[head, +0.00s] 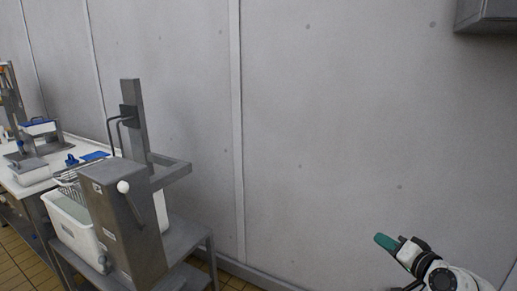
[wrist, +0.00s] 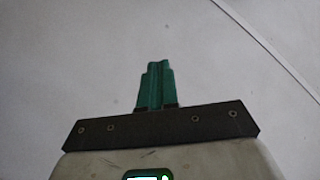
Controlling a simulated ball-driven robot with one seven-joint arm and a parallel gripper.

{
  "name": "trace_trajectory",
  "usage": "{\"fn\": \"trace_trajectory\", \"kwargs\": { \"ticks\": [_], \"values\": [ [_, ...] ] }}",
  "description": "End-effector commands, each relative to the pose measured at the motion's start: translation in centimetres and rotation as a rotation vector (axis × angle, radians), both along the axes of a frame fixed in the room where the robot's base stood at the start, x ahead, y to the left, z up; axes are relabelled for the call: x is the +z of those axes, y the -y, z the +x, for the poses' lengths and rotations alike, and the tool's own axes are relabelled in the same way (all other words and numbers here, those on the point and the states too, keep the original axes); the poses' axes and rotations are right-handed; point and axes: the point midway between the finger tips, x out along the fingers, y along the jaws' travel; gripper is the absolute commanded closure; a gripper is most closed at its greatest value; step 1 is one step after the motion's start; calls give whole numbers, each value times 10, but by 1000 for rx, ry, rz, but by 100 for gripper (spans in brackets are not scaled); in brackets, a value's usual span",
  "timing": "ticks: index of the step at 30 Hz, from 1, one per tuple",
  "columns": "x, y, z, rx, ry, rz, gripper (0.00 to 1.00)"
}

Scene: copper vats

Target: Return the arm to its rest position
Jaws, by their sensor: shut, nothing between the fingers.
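My gripper (head: 386,242) is at the lower right of the head view, with a green fingertip pointing left in front of the grey wall panel. Part of my white and black arm shows behind it at the frame's corner. In the wrist view, its green fingers (wrist: 155,84) are together, with nothing between them. Only the plain grey wall shows beyond the fingers. Most of the arm is out of view.
A grey metal machine (head: 124,222) with a white knob and an upright post stands at the left. A white tub (head: 75,226) and a white worktop (head: 45,170) are beside it. A grey box (head: 487,15) hangs at the upper right. The wall between is bare.

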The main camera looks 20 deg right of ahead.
Motion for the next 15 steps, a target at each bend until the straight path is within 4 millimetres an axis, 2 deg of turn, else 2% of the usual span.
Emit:
{"fn": "trace_trajectory", "kwargs": {
  "ticks": [1,3,5,8,11,12,15],
  "values": [
    [-28,-26,-8,48,-95,-33,100],
    [-63,-57,-22,113,-222,-84,100],
    [-90,-84,-39,172,-329,-128,100],
    [-133,-125,-75,273,-509,-204,100],
    [-170,-162,-121,381,-690,-281,100],
    [-182,-175,-141,422,-762,-313,100],
    [-205,-202,-194,525,-928,-389,100]
  ]
}}
